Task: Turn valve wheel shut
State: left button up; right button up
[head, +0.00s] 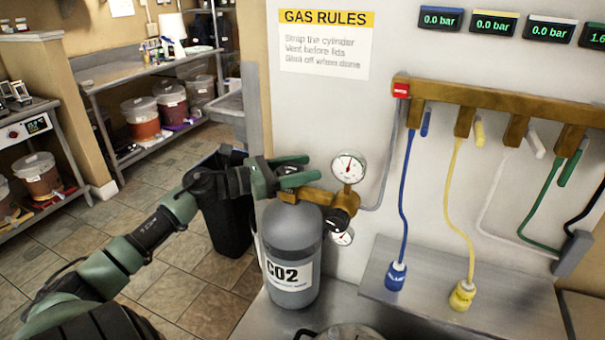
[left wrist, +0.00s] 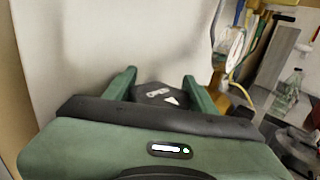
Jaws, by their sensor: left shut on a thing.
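A grey CO2 cylinder (head: 292,240) stands upright by the wall. A brass valve and regulator (head: 325,198) sit on its top, with two round gauges and a dark knob. My left gripper (head: 308,167) reaches in from the left just above the cylinder's top. In the left wrist view, a dark, angular valve wheel (left wrist: 157,94) with white marks lies between the two green fingers, and the gripper (left wrist: 160,78) is shut on it. In the head view the fingers hide most of the wheel. My right gripper is in neither view.
A brass manifold (head: 490,108) with coloured hoses runs along the wall to the right, above a metal shelf (head: 450,290). A black bin (head: 227,220) stands left of the cylinder. Benches with lidded buckets (head: 141,118) are farther left, with open tiled floor between.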

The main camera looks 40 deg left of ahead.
pick_arm(q)
jog(key=o, duration=1.4)
jog(key=shift+s+a+f, duration=0.15)
jog(key=shift+s+a, duration=0.05)
jog(key=shift+s, duration=0.25)
jog(key=b+v, duration=0.1)
jog(key=v, duration=0.5)
jog(key=shift+b, duration=0.4)
jog(key=shift+s+a, duration=0.25)
jog(key=shift+s, duration=0.1)
